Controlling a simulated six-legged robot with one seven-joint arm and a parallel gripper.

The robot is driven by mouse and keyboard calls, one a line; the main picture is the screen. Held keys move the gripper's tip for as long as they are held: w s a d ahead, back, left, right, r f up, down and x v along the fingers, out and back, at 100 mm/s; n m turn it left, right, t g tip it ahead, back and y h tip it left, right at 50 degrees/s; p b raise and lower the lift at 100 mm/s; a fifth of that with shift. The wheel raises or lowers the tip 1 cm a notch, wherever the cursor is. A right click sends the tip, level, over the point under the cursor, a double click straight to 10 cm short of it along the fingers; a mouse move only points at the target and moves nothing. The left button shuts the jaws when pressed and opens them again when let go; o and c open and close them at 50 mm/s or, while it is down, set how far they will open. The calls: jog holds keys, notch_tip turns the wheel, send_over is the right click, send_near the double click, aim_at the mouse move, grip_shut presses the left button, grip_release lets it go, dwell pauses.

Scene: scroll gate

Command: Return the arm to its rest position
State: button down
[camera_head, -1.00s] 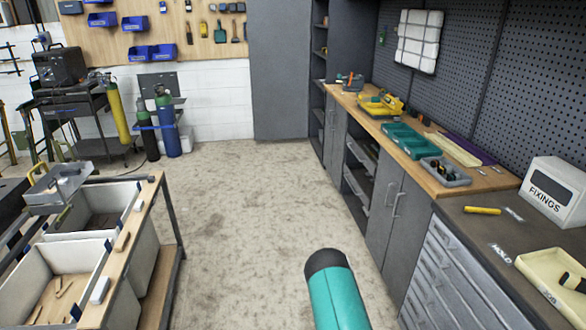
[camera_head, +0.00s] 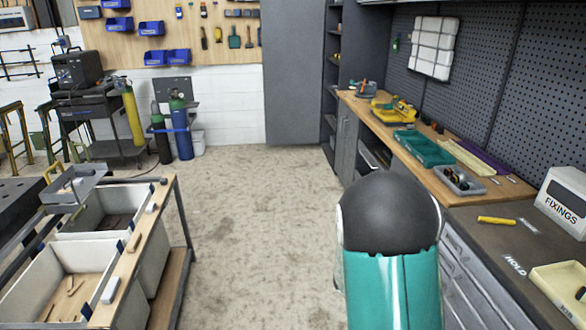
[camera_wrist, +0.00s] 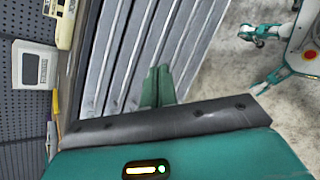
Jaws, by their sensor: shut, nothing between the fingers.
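My gripper (camera_wrist: 157,86) shows in the wrist view as a pair of green fingers, shut together and empty. The fingers are in front of the grey drawer fronts (camera_wrist: 150,40), and I cannot tell how far apart they are. In the head view, a teal link of my arm with a dark rounded cap (camera_head: 390,225) rises at the lower right, in front of the workbench. My gripper is not visible in the head view.
A workbench with grey drawers (camera_head: 480,280) runs along the right. It carries a FIXINGS box (camera_head: 563,203), a yellow marker (camera_head: 496,220) and a cream tray (camera_head: 562,285). A wooden-topped cart with white bins (camera_head: 95,262) stands at left. Concrete floor (camera_head: 250,220) between them is clear.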

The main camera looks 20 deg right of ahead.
jog(key=s+a+r+m+t+y, duration=0.1)
jog(key=a+r+t+y, duration=0.3)
jog(key=a+r, duration=0.7)
jog(key=s+a+r+m+t+y, duration=0.2)
jog(key=a+r+t+y, duration=0.3)
jog(key=a+r, duration=0.6)
jog(key=a+t, duration=0.2)
jog(key=a, duration=0.2)
jog(key=shift+s+r+t, duration=0.3)
jog(key=shift+s+r, duration=0.05)
jog(key=shift+r, duration=0.05)
jog(key=shift+w, duration=0.15)
